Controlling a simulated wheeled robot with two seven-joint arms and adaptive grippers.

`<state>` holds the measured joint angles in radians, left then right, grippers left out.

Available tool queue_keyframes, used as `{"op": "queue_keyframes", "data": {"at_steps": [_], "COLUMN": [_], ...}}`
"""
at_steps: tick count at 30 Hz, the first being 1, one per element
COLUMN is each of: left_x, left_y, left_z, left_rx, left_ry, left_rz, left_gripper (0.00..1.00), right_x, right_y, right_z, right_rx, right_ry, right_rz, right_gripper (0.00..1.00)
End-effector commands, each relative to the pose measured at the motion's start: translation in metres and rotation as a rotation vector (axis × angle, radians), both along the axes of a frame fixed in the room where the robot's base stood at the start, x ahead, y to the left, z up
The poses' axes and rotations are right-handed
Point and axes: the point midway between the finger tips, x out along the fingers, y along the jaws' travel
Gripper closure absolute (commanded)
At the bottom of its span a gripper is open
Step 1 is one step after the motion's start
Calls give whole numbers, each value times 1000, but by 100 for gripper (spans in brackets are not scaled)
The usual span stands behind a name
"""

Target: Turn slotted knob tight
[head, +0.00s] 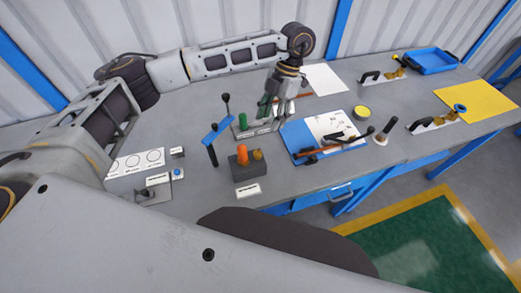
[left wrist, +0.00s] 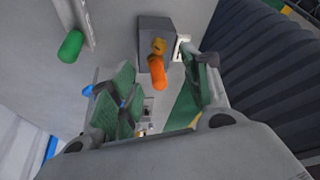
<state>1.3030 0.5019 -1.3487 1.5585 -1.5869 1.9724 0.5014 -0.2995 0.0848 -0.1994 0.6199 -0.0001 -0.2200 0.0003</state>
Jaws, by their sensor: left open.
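A dark grey block (head: 243,170) stands near the front of the bench, with an orange cylinder (head: 242,154) upright on it and a smaller yellow-orange knob (head: 257,155) beside that. A green cylinder (head: 243,121) stands on a metal plate behind. No slot can be made out on any of them, so I cannot tell which is the slotted knob. My left gripper (head: 276,106) is open and points down, behind and right of the block. In the left wrist view the orange cylinder (left wrist: 158,76) appears between its green-padded fingers, farther off. My right gripper is not in view.
A blue board (head: 297,137) with paper and a rod lies to the right. A dark upright handle (head: 385,131) and a yellow round tin (head: 361,112) are farther right.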

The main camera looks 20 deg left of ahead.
Motion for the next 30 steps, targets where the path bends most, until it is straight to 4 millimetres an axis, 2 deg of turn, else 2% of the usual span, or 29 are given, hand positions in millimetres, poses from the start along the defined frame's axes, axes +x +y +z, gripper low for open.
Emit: {"op": "queue_keyframes", "data": {"at_steps": [9, 22, 30], "left_x": [-2, -2, -8], "left_y": [3, 3, 6], "left_z": [1, 0, -14], "left_rx": [45, 48, 49], "left_ry": [-9, -10, -8], "left_rz": [86, 92, 92], "left_gripper": [52, 52, 52], "right_x": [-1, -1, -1], "right_y": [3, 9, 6], "right_z": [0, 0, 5], "right_rx": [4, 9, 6], "right_ry": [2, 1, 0], "right_rz": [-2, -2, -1], "right_gripper": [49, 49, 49]}}
